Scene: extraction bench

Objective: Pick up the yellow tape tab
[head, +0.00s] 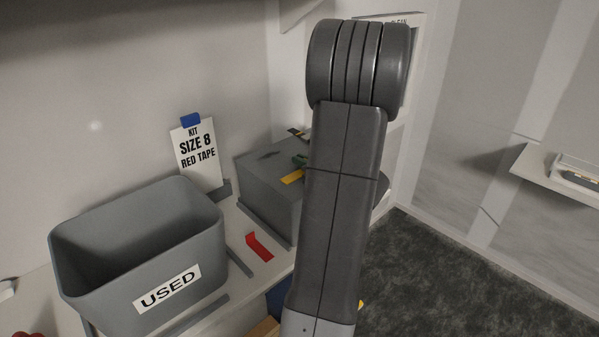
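My arm stands upright in front and covers the right part of the box. My gripper does not show, so I cannot see where it is relative to the tab.
A grey bin labelled USED (215,243) stands on the bench at left. A red tape piece (259,247) lies between bin and box. A KIT SIZE 8 RED TAPE sign (196,155) stands behind. Dark carpet (450,280) is open at right, below a wall shelf (535,165).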

